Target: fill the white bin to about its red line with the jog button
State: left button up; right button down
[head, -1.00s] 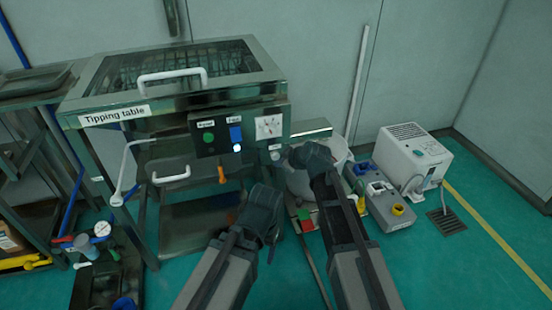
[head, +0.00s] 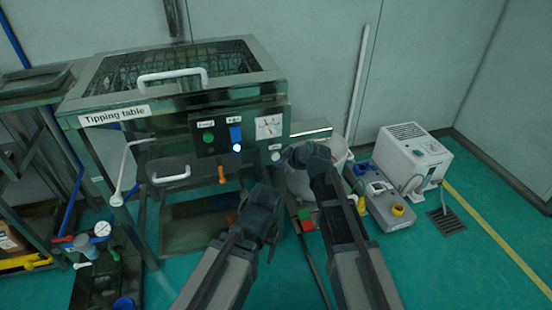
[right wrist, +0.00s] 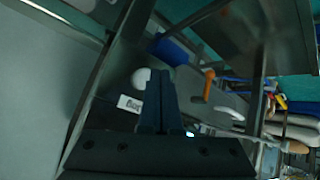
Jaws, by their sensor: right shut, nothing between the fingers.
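The jog button is a pale round knob (head: 276,156) at the lower right of the tipping table's control panel. In the right wrist view the white button (right wrist: 140,77) sits above its label, close beside my fingertips; I cannot tell whether they touch it. My right gripper (right wrist: 160,76) is shut and empty; in the head view its dark end (head: 304,154) is just right of the button. The white bin (head: 335,168) stands behind my right arm, which hides much of it. Its red line and fill level are not visible. My left gripper (head: 263,205) is low in front of the table; its fingers are unclear.
The tipping table (head: 160,115) has a mesh top, white handles and an orange lever (head: 221,175). A gauge (head: 268,127) is on the panel. A grey control box (head: 385,205) and a white unit (head: 413,155) stand at right. Open green floor lies further right.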

jog(key=shift+w+a, duration=0.15)
jog(key=shift+w, duration=0.25)
jog(key=shift+w+a, duration=0.1)
jog(key=shift+w, duration=0.3)
dwell(7.2)
